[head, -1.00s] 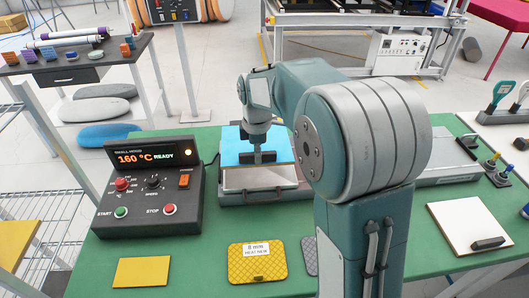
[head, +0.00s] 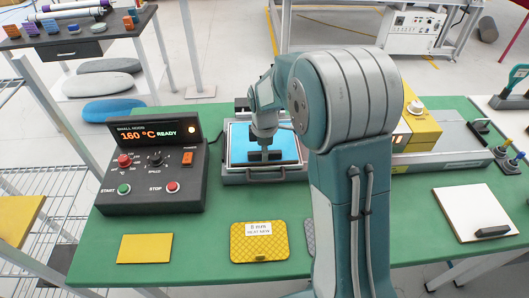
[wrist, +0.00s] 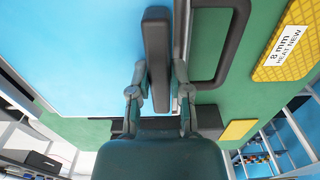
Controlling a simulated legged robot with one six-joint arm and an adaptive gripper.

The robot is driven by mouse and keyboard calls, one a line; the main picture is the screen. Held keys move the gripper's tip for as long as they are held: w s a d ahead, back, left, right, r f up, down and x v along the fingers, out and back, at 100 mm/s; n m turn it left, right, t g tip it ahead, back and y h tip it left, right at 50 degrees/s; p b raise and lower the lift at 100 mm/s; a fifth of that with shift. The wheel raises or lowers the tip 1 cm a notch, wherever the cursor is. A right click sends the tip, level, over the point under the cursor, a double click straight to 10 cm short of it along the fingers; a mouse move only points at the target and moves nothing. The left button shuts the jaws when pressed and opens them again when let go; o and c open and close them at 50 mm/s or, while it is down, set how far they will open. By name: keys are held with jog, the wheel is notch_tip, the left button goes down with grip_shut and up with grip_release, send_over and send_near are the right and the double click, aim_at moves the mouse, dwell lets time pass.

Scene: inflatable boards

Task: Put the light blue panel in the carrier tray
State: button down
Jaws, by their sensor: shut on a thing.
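The light blue panel (head: 245,140) is flat and lies within the outline of the carrier tray (head: 234,176) in the head view. I cannot tell whether it rests on the tray floor or is slightly above. My gripper (head: 265,156) is shut on the panel near its front edge, with a dark bar across the grip. In the wrist view the panel (wrist: 70,50) fills the left side. My gripper (wrist: 157,75) is over its edge there, beside the tray's grey rim and black handle (wrist: 240,45). My arm hides part of the tray's right side.
The heating control box (head: 152,175) reads 160 °C READY, left of the tray. A yellow labelled pad (head: 260,243) and a plain yellow sheet (head: 145,248) lie in front. A yellow machine (head: 420,130) and a white board (head: 474,212) are on the right.

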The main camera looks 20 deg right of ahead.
jog(key=shift+f, duration=0.15)
jog(key=c, duration=0.6)
grip_release()
notch_tip(320, 180, up, 11)
jog(key=s+r+m+t, duration=0.2)
jog(key=s+r+m, duration=0.2)
jog(key=s+r, duration=0.25)
jog(key=s+m+t, duration=0.1)
jog(key=s+m, duration=0.3)
jog(key=s, duration=0.2)
jog(key=s+m+t, duration=0.1)
jog(key=s+m, duration=0.3)
jog(key=s, duration=0.2)
jog(key=s+r+m+t, duration=0.1)
jog(key=s+m, duration=0.2)
jog(key=s, duration=0.3)
jog(key=shift+s+m+t, duration=0.3)
jog(key=shift+m, duration=0.1)
